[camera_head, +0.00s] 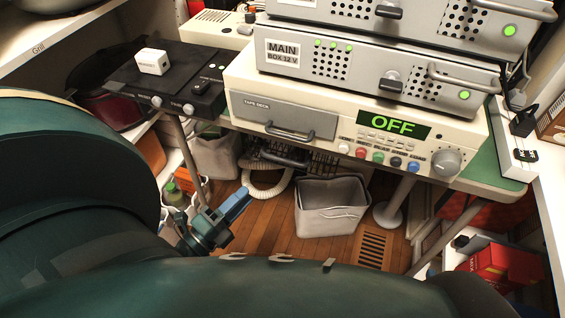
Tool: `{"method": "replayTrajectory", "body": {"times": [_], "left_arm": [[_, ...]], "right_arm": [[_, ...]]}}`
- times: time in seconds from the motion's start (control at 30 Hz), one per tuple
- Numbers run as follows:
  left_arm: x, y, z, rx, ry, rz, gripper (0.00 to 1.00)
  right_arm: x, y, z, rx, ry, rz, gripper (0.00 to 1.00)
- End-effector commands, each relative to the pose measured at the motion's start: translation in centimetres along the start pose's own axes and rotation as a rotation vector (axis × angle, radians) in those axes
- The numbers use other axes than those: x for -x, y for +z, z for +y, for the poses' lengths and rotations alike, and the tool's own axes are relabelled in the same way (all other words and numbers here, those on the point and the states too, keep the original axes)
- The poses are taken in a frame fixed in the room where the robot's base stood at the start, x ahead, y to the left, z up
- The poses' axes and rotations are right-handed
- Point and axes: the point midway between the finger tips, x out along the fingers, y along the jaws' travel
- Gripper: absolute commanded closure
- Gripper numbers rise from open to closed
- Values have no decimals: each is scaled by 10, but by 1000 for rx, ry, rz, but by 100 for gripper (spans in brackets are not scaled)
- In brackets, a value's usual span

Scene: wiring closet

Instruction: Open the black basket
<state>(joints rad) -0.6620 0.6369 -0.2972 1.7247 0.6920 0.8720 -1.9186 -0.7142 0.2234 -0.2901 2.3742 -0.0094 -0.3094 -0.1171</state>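Under the table, behind the tape deck's lower edge, a dark slatted thing with a dark handle (285,159) shows in part. It may be the black basket, but most of it is hidden by the table and the deck, and I cannot tell whether it is open. My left gripper (238,203) has blue fingers and is low over the wooden floor, in front of and below the dark handle and apart from it. The finger gap does not show clearly. I see nothing held in it. My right gripper is out of view.
A light grey bin (328,222) stands on the floor right of my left gripper. A pale hose (262,190) lies behind it. The table holds a cream tape deck (240,80), a silver main box (410,92) and a black unit (130,78). Table legs stand at both sides.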

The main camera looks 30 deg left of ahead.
Motion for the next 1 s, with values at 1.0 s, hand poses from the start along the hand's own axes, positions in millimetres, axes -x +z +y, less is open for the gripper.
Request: {"method": "replayTrajectory", "body": {"times": [1.0], "left_arm": [[-124,-1,-1,4,0,2,66]], "right_arm": [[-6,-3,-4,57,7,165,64]]}}
